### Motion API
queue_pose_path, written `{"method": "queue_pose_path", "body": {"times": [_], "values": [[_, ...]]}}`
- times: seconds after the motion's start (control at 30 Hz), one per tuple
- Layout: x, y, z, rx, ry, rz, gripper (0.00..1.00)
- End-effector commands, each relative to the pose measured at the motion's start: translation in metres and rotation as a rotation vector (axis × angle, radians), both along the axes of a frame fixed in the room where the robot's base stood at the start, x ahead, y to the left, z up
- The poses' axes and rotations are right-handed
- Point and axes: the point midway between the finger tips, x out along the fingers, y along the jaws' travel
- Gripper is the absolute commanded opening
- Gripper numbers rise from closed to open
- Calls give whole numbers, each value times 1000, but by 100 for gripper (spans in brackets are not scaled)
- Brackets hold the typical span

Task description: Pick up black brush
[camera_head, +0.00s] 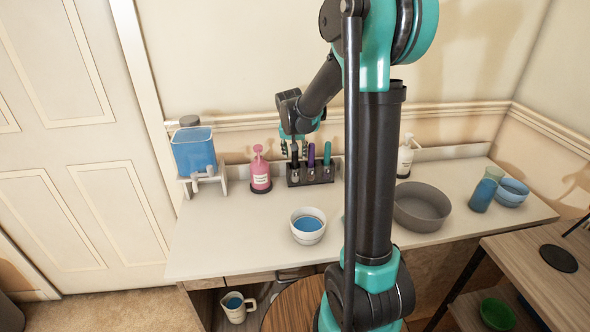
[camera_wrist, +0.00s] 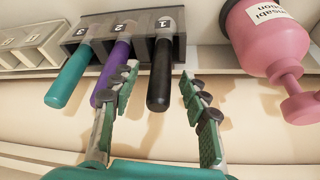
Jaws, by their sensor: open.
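The black brush (camera_wrist: 160,84) stands in slot 1 of a dark holder (camera_wrist: 191,22), its handle sticking out. My gripper (camera_wrist: 158,76) is open in the wrist view, with one green-padded finger on each side of the black handle. A gap shows on the right side; the left finger is close to the purple brush (camera_wrist: 113,66) and overlaps it. A teal brush (camera_wrist: 70,76) is in slot 3. In the head view my gripper (camera_head: 294,149) is over the left end of the holder (camera_head: 325,176), and the black brush is mostly hidden there.
A pink pump bottle (camera_head: 260,171) stands close left of the holder. A blue dispenser (camera_head: 195,152) is farther left. A white cup (camera_head: 308,226) and a grey bowl (camera_head: 422,208) are in front. A white pump bottle (camera_head: 405,158) stands right, behind my arm. The wall is close behind.

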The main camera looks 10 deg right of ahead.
Motion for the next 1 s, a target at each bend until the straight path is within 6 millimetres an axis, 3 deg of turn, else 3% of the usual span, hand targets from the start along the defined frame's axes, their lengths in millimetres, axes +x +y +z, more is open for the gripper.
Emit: {"method": "queue_pose_path", "body": {"times": [0.13, 0.43, 0.8, 1.0], "values": [[5, -1, -13, 0, 0, 0, 46], [6, -1, -16, 0, 0, 0, 44], [6, -1, -15, 0, 0, 1, 0], [6, -1, -15, 0, 0, 1, 0]]}}
